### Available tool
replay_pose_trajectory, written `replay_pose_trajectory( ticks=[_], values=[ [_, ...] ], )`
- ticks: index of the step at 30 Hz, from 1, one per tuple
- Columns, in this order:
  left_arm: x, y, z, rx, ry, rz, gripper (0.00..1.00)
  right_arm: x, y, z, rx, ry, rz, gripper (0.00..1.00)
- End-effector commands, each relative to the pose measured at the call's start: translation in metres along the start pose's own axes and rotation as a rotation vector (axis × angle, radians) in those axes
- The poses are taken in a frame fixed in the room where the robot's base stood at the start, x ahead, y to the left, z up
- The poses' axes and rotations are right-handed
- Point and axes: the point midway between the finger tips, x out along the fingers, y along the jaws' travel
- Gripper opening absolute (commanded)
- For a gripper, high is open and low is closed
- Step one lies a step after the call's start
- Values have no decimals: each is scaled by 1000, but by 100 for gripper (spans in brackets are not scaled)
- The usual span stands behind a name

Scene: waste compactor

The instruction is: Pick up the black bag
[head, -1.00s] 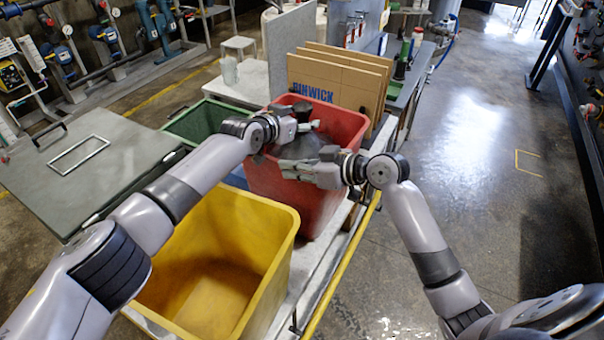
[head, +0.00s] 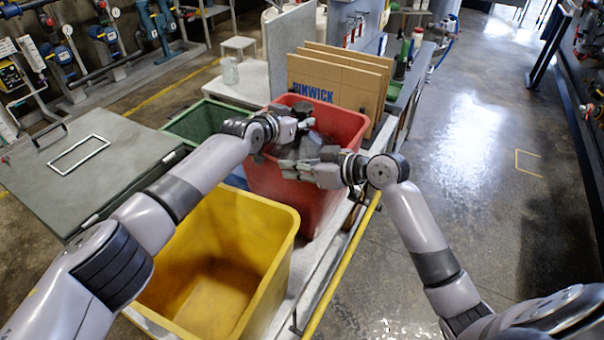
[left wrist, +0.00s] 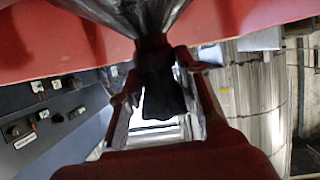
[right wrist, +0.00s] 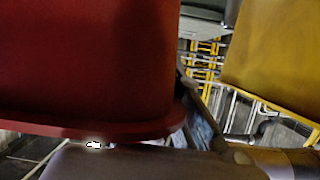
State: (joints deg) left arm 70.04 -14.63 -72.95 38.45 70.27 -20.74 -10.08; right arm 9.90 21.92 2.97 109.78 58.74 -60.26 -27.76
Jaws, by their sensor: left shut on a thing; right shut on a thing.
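The black bag (head: 306,146) is at the near side of the red bin (head: 321,203), at its rim and between my grippers in the head view. My left gripper (head: 304,124) is shut on the bag's gathered neck. In the left wrist view, the dark neck (left wrist: 160,82) runs between both fingers, with the fuller part of the bag above it. My right gripper (head: 293,170) is at the bin's near rim, just below the bag. The right wrist view shows the rim (right wrist: 90,130) against this gripper; no bag is visible there, and its far finger is hidden.
A yellow bin (head: 272,242) stands open and empty in front of the red one. A green bin (head: 203,125) is behind on the left. Brown cardboard sheets (head: 335,82) stand behind the red bin. A yellow rail (head: 343,262) runs along the right; the floor beyond is clear.

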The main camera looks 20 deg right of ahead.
Motion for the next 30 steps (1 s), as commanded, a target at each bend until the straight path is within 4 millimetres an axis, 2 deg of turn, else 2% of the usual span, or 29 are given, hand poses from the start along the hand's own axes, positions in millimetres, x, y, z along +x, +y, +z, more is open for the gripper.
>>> replay_pose_trajectory(
  ticks=[6,19,30],
  values=[
    [0,0,0,1,0,0,0,0,1,1,6,-1,1,0],
    [0,0,0,3,0,-1,0,0,1,1,6,-2,1,0],
    [-4,-1,-12,6,10,0,0,0,1,1,7,-3,1,0]
  ],
)
